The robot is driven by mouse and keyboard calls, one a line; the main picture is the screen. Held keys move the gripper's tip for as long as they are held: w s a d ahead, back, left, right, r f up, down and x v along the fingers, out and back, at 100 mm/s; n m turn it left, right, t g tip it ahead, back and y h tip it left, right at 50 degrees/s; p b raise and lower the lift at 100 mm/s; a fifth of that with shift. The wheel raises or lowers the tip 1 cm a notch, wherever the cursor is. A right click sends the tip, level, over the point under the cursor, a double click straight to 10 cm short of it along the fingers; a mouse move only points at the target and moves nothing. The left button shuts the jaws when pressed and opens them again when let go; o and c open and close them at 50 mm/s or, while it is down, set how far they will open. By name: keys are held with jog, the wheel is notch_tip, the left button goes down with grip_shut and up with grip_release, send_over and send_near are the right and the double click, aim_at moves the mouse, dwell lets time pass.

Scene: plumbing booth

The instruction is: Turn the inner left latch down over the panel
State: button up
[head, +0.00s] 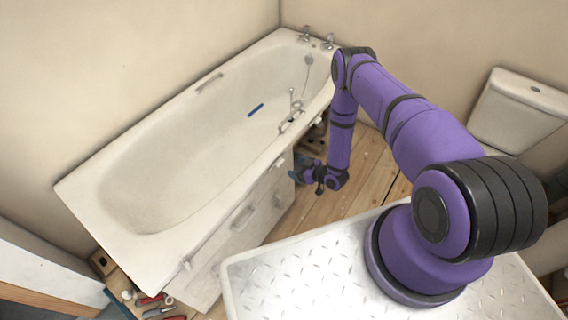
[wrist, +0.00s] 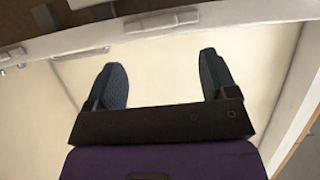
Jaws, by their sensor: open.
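The white panel (head: 225,250) stands along the front of the bathtub (head: 150,160), with a raised handle-like piece (head: 243,214) on its face. A small light latch-like piece (head: 281,161) shows under the rim near the panel's right end, and another (head: 186,265) near its left end. In the wrist view a pale bar-shaped piece (wrist: 162,20) sits on a pale rail beyond my fingertips; I cannot tell which latch it is. My gripper (head: 308,174) is open beside the tub's right front. Its dark fingers (wrist: 165,75) are apart with nothing between them.
Tools with red handles (head: 150,300) lie at the tub's left front foot. More items (head: 312,145) sit in the opening under the tub's right end. A toilet (head: 510,110) stands at the right. Wooden floor (head: 345,200) is clear near my gripper.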

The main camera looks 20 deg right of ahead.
aim_at(282, 163)
jog(key=x, duration=0.8)
jog(key=c, duration=0.9)
jog(key=shift+c, duration=0.2)
